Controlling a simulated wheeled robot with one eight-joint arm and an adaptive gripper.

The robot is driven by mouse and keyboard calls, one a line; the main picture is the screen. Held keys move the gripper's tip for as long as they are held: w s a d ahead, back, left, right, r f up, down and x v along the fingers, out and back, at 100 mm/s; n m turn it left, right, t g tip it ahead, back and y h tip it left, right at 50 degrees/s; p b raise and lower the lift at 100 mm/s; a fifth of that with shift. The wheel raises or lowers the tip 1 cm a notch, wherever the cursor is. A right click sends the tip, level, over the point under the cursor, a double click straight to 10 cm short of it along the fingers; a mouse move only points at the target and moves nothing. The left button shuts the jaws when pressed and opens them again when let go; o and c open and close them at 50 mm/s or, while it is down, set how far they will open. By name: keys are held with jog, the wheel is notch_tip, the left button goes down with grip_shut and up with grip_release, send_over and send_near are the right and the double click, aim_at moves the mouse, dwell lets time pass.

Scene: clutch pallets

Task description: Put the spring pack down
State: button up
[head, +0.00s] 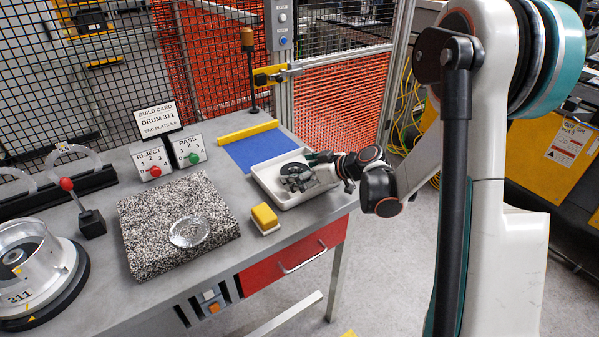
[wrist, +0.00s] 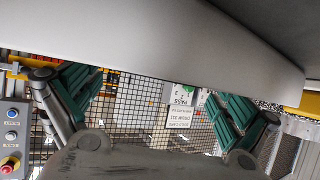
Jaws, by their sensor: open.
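My gripper (head: 316,170) reaches in from the right, low over the white tray (head: 275,196) at the table's right end. In the wrist view my gripper (wrist: 155,98) shows its two green-padded fingers spread wide apart, with nothing between the pads. A dark, round-looking part, seemingly the spring pack (head: 291,169), lies in the tray at the fingertips. The fingers partly cover it, so I cannot tell whether they touch it. A pale band, possibly the tray wall, crosses the top of the wrist view.
A yellow-topped block (head: 265,217) stands left of the tray. A blue mat (head: 250,150) with a yellow bar lies behind. A mesh fence rises behind the table.

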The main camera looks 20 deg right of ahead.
jog(key=shift+r, duration=0.1)
jog(key=shift+d+r, duration=0.1)
jog(key=shift+r, duration=0.05)
jog(key=p+v, duration=0.3)
jog(key=v, duration=0.8)
jog(key=shift+s+d+r+p, duration=0.1)
jog(key=shift+s+d+p, duration=0.1)
jog(key=shift+s+p, duration=0.15)
